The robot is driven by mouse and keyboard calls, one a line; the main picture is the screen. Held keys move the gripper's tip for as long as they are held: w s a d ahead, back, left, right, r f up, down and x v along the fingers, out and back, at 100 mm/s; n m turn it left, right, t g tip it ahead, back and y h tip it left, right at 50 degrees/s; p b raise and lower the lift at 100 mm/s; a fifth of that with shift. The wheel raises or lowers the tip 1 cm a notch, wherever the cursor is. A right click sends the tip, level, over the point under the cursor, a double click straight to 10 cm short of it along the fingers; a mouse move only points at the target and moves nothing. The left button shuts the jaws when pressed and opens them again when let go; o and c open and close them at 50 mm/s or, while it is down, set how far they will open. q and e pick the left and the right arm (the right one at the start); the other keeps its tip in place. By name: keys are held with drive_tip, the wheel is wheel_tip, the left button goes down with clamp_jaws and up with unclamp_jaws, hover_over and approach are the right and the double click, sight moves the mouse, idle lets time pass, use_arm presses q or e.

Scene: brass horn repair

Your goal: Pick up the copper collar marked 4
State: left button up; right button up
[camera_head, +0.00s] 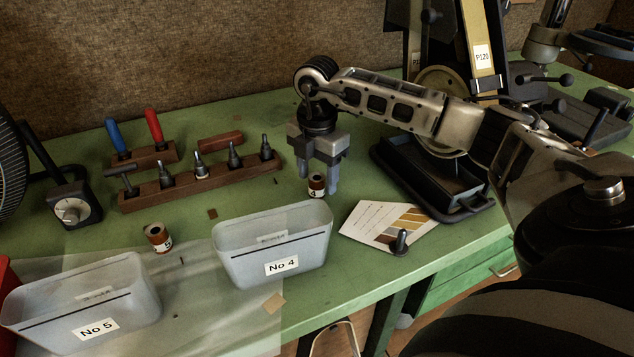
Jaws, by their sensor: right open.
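The copper collar marked 4 (316,187) stands upright on the green bench, behind the No 4 bin. It is dark copper with a pale label band. My right gripper (319,178) points down over it and is open, with one fingertip on each side of the collar as seen here. I cannot tell whether either finger touches it. A second copper collar (157,238) stands farther left, its label too small to read surely. My left gripper is not in view.
A clear bin labelled No 4 (283,268) stands just in front of the collar, and a No 5 bin (95,328) at the front left. A wooden rack (220,180) with metal mandrels lies left. A card (375,222) and belt sander (440,180) are right.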

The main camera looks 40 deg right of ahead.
drive_tip(key=shift+f, duration=0.75)
drive_tip(key=c, duration=1.2)
drive_tip(key=shift+o, duration=0.2)
drive_tip(key=shift+r, duration=0.15)
